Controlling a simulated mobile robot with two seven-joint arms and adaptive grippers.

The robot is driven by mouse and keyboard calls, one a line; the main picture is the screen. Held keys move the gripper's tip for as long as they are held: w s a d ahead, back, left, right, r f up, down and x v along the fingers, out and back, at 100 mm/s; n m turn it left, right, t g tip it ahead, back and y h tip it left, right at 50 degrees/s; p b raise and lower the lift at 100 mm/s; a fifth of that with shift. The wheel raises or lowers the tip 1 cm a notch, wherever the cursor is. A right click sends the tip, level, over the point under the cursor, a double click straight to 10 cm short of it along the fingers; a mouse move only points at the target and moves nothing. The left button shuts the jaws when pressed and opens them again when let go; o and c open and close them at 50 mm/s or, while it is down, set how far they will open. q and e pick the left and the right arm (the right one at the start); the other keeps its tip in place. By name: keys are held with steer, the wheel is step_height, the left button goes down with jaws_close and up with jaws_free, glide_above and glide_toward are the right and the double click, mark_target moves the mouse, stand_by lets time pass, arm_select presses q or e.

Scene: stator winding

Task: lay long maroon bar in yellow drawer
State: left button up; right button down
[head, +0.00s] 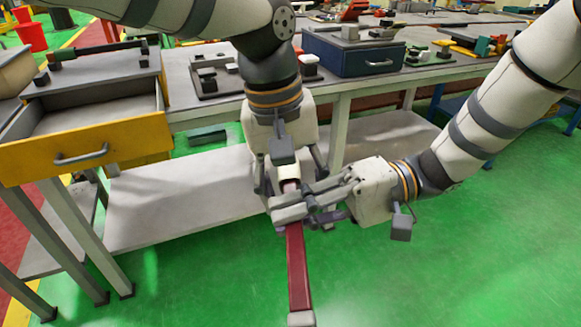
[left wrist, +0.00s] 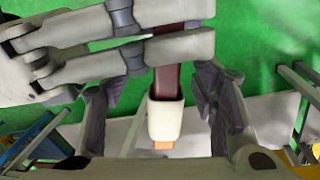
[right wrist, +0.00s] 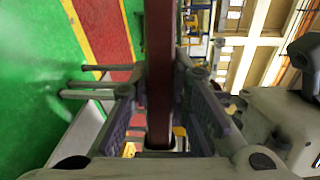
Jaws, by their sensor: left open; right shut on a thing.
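The long maroon bar (head: 297,262) hangs in front of the bench, with pale end caps, its lower end toward the bottom of the head view. My right gripper (head: 310,200) is shut on the bar near its upper end; the bar (right wrist: 158,60) runs between its fingers in the right wrist view. My left gripper (head: 288,180) is open around the upper end; in the left wrist view the cream end cap (left wrist: 165,118) sits between its spread fingers. The yellow drawer (head: 130,140) stands pulled open at the left, its visible inside empty.
The grey workbench (head: 420,72) runs along the back with a blue drawer box (head: 350,55) and fixtures on it. A lower shelf (head: 190,195) spans beneath. Bench legs stand below the yellow drawer. The green floor in front is clear.

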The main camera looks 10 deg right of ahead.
steer(key=shift+r, duration=0.1)
arm_select(q)
jaws_close()
steer(key=shift+r, duration=0.1)
arm_select(e)
steer(key=c, duration=1.4)
jaws_free()
